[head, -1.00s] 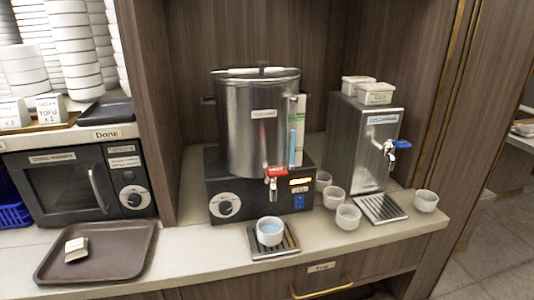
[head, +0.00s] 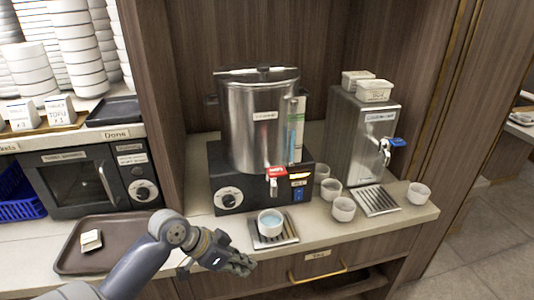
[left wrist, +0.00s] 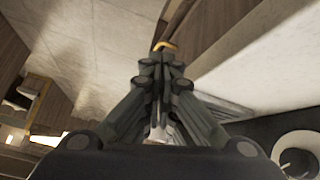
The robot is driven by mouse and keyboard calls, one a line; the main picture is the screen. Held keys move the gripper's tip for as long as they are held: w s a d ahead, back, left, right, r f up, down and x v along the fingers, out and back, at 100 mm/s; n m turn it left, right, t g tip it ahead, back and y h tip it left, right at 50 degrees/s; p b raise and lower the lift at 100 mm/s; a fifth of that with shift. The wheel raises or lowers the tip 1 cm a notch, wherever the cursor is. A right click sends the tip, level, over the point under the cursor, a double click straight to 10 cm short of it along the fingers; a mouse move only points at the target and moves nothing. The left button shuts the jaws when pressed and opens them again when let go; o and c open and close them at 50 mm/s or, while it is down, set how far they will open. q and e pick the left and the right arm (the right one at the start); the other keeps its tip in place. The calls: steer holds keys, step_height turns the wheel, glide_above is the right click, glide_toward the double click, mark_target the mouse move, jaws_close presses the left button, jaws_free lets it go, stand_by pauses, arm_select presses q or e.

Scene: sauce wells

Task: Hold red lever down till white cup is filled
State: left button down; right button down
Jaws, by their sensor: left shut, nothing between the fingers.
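The red lever (head: 276,171) is on the tap at the front of the steel urn (head: 258,130). A white cup (head: 271,226) stands upright on the drip tray (head: 287,241) below that tap, with bluish liquid in it. My left gripper (head: 248,266) is at the counter's front edge, in front of and below the cup, apart from cup and lever. Its fingers are shut and empty; they also show in the left wrist view (left wrist: 160,70). My right gripper is not in view.
Several empty white cups, one of them by the right tray (head: 343,208), stand right of the urn. A second dispenser (head: 362,135) with a blue lever (head: 397,142) is at the right. A brown tray (head: 75,262) lies at the left. A drawer handle (head: 317,275) is below the counter.

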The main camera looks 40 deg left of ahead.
mark_target(274, 169)
arm_select(q)
steer(key=w+a+r+m+t+h, duration=0.1)
steer(key=a+r+h, duration=0.1)
steer(key=r, duration=0.8)
steer(key=w+a+r+m+t+h, duration=0.1)
steer(key=a+r+t+h, duration=0.1)
steer(key=r, duration=0.9)
steer(key=w+a+r+m+t+h, duration=0.1)
steer(key=w+a+r+m+t, duration=0.1)
steer(key=r, duration=0.9)
steer(key=shift+a+h, duration=0.4)
steer(key=shift+a, duration=0.25)
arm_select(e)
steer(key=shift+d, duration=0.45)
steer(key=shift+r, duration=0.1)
